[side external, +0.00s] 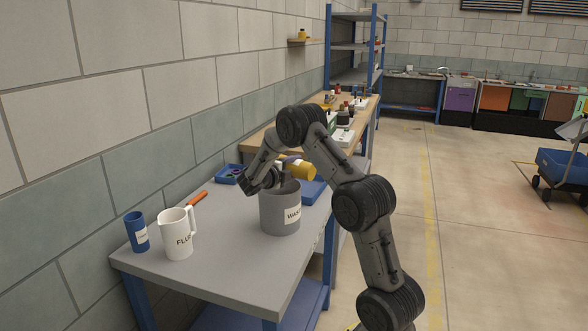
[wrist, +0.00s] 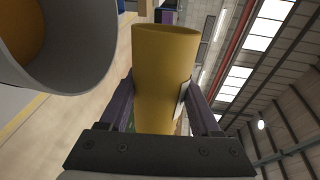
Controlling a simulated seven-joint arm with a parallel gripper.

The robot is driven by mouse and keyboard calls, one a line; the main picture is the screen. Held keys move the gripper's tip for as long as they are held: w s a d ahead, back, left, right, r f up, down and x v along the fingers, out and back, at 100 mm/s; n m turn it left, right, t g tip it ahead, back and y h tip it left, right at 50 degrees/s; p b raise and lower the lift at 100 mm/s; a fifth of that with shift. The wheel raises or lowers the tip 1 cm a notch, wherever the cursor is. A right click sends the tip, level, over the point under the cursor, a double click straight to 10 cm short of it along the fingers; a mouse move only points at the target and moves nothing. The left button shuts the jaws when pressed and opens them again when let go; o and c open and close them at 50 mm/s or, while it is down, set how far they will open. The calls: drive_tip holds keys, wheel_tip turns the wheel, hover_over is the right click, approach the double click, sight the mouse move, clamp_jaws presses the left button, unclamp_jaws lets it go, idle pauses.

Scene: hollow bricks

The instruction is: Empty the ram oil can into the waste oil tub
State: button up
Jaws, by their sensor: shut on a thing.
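A yellow can (side external: 300,170), which I take to be the ram oil can, is held tilted far over, close to lying flat, above the grey waste oil tub (side external: 279,213). My gripper (side external: 281,165) is shut around its side. In the wrist view the yellow can (wrist: 165,70) sits between both fingers, with a pale label at its right edge, too edge-on to read. The tub's rim (wrist: 85,85) is at upper left, beside the can, and an orange-brown surface shows inside. No stream of oil is visible.
A white jug (side external: 177,234) marked "FLU" and a blue can (side external: 136,232) stand at the bench's near left. An orange-handled item (side external: 197,198) and a blue tray (side external: 229,175) lie along the wall. Another blue tray (side external: 313,188) lies behind the tub. The front of the bench is clear.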

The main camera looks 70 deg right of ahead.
drive_tip(key=r+m, duration=0.3)
drive_tip(key=shift+s+t, duration=0.3)
drive_tip(key=shift+t, duration=0.1)
drive_tip(key=shift+a+r+m+t+h, duration=0.1)
drive_tip(key=shift+r+m+t+h, duration=0.3)
drive_tip(key=shift+m, duration=0.5)
drive_tip(key=shift+w+r+m, duration=0.1)
drive_tip(key=shift+r+m, duration=0.35)
drive_tip(key=shift+m, duration=0.75)
drive_tip(key=m, duration=0.1)
drive_tip(key=w+m, duration=0.1)
drive_tip(key=m, duration=0.1)
drive_tip(key=shift+r+t+h, duration=0.3)
drive_tip(key=shift+h, duration=0.1)
drive_tip(key=shift+w+d+m, duration=0.25)
drive_tip(key=shift+w+m, duration=0.15)
drive_tip(key=shift+m, duration=0.7)
drive_tip(key=shift+w+d+f+m+h, duration=0.1)
drive_tip(key=shift+w+f+m+h, duration=0.2)
drive_tip(key=shift+m, duration=0.45)
drive_tip(key=shift+w+d+r+m+h, duration=0.1)
drive_tip(key=shift+w+m, duration=0.25)
drive_tip(key=shift+m, duration=0.4)
